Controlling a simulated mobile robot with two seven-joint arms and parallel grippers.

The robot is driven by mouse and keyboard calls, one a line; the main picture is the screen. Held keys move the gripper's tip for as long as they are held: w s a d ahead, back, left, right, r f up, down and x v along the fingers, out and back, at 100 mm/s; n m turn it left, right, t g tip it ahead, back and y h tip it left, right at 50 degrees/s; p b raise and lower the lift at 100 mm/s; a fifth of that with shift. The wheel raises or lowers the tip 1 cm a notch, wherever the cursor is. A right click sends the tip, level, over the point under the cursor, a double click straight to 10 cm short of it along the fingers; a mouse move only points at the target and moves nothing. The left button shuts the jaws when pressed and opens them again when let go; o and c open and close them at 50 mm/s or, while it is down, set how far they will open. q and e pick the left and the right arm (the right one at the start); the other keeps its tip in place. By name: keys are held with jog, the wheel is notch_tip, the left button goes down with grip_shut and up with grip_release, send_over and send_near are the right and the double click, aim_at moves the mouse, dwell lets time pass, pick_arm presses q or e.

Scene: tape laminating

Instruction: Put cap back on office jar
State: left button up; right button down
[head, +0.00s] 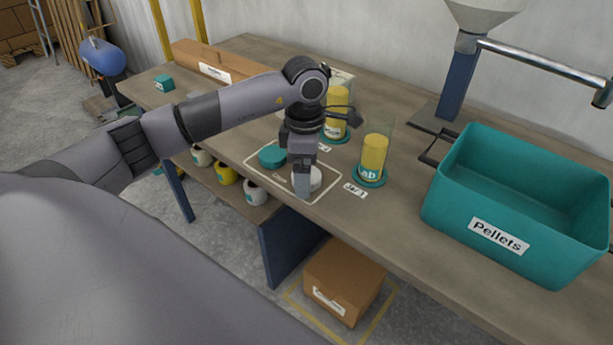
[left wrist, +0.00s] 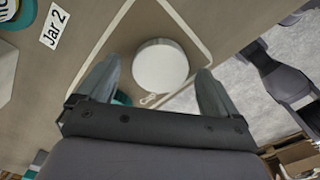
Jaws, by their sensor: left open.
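A round white cap (head: 314,178) lies flat inside a white outlined area near the table's front edge. My left gripper (head: 302,188) is directly over it, pointing down. In the left wrist view the white cap (left wrist: 160,66) sits between the spread fingertips, with space on both sides. A teal cap (head: 271,156) lies beside it in the outline, mostly hidden by a finger in the left wrist view. Two clear jars of yellow contents stand on teal bases: one with a label ending in "ab" (head: 374,156), and one behind (head: 336,124) with its label unreadable. My right gripper is not visible.
A long brown box (head: 215,65) lies at the back left. The table's front edge is close to the caps.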

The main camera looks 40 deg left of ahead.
pick_arm(q)
jog(key=shift+f, duration=0.15)
jog(key=c, duration=1.1)
notch_tip(320, 180, up, 20)
jog(key=p, duration=0.3)
